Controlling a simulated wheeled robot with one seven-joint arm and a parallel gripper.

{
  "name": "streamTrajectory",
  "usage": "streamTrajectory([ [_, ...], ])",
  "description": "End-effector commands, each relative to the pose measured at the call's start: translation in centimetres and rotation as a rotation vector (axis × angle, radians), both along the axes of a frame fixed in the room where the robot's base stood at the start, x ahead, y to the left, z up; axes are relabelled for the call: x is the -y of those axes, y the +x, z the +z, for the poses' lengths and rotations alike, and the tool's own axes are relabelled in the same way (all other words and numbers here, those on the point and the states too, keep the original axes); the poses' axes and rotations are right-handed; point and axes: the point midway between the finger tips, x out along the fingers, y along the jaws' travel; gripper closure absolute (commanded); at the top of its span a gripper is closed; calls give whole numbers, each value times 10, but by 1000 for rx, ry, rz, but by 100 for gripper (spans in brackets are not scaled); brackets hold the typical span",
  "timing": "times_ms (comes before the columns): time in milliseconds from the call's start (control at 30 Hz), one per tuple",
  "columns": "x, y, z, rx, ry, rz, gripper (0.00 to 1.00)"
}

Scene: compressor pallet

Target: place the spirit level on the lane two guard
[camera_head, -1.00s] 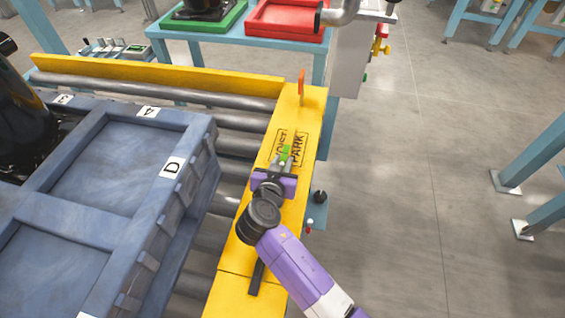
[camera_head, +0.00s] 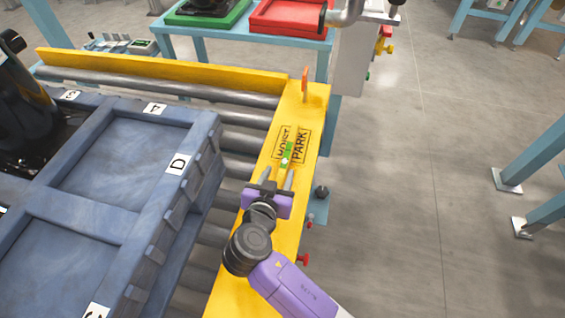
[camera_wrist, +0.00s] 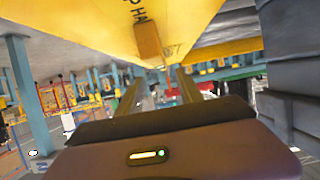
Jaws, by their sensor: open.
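The spirit level (camera_head: 286,155), a small green bar with a pale patch, lies on the yellow guard (camera_head: 311,112) between the printed words HOIST and PARK. My gripper (camera_head: 277,176) is open, with its two fingers pointing along the guard just on the near side of the level. The fingers look apart from the level, though the gap is small. In the wrist view my open fingers (camera_wrist: 158,82) show with nothing clear between them. The guard also fills the top of the wrist view (camera_wrist: 75,14).
An orange post (camera_head: 305,84) stands at the guard's far end. A blue-grey pallet (camera_head: 50,207) with labelled compartments sits on the rollers (camera_head: 235,140) at left. Green and red trays (camera_head: 292,18) are on a table behind.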

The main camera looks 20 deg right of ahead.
Motion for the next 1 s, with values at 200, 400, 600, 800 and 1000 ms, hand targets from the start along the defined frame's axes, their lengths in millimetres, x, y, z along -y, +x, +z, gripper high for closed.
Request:
streamTrajectory([
  [200, -15, -20, 10, -1, -1, 0, 57],
  [400, -18, -24, 12, 0, 0, 0, 57],
  [600, -18, -24, 12, 0, 0, 0, 57],
  [800, -17, -24, 12, 0, 0, 0, 57],
  [1000, -24, -19, 14, -19, -43, 55, 57],
])
